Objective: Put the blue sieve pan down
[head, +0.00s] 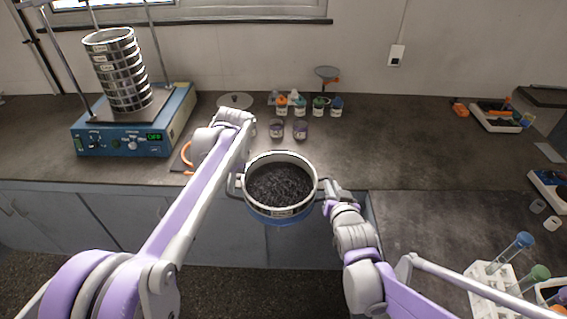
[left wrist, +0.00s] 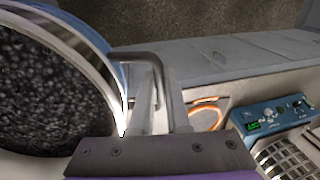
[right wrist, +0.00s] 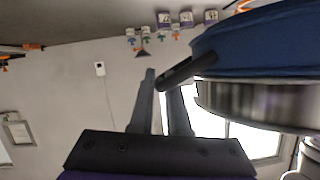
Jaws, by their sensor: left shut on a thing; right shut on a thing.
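The blue sieve pan (head: 281,218) shows as a blue band under a steel sieve ring (head: 312,176) with dark granules inside. It is held in front of the counter edge, above the floor, and looks about level. My left gripper (head: 236,183) is shut on the handle at its left side; the bent dark handle (left wrist: 155,62) shows between the fingers in the left wrist view. My right gripper (head: 325,190) is shut on the right handle; the right wrist view shows that handle (right wrist: 188,72) on the blue pan (right wrist: 260,42).
The sieve shaker (head: 135,125) with a stack of sieves (head: 120,70) stands at the back left of the counter (head: 400,135). Small jars (head: 300,130), bottles (head: 300,105) and a round lid (head: 235,101) stand behind the pan. The counter right of the jars is clear. A tube rack (head: 492,285) is at front right.

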